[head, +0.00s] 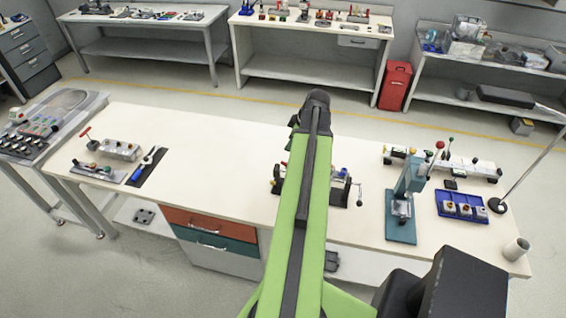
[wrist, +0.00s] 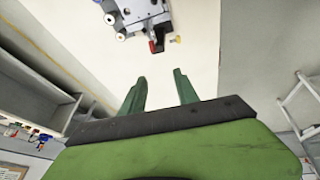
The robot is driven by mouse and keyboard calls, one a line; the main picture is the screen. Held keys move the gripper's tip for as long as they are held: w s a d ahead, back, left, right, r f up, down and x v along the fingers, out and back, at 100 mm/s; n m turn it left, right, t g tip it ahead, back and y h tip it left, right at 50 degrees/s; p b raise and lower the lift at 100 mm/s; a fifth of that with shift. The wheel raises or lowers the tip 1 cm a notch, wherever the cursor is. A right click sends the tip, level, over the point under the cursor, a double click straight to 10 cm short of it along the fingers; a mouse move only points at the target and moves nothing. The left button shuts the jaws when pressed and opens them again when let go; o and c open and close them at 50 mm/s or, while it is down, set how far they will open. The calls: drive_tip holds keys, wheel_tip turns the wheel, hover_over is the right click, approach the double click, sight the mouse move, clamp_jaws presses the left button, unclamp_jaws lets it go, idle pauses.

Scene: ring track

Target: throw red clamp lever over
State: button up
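In the wrist view, a small red part (wrist: 154,46) sits at the near end of a grey metal fixture (wrist: 150,18) on the pale bench top. I cannot tell whether it is the clamp lever. My gripper (wrist: 161,76) is open and empty, its two green fingers apart and short of the red part. In the head view, my raised green arm hides my gripper and part of the fixture in the bench's middle.
A green press (head: 402,205) with a red-knobbed lever and a blue tray (head: 461,206) stand right on the workbench (head: 215,165). A blue-handled tool (head: 144,165) lies at left. Bare bench separates the left fixture from the middle one. A grey lamp (head: 520,98) overhangs the right end.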

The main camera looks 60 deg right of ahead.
sight(283, 162)
drive_tip(key=b+x, duration=0.5)
drive_tip(key=s+d+b+x, duration=0.1)
drive_tip(key=b+x, duration=0.4)
drive_tip(key=s+d+b+x, duration=0.1)
drive_tip(key=b+x, duration=0.4)
drive_tip(key=x, duration=0.1)
drive_tip(key=shift+f, duration=0.35)
drive_tip(key=shift+w+f+b, duration=0.3)
drive_tip(key=shift+f+b, duration=0.05)
drive_tip(key=shift+b, duration=0.15)
drive_tip(key=shift+r, duration=0.1)
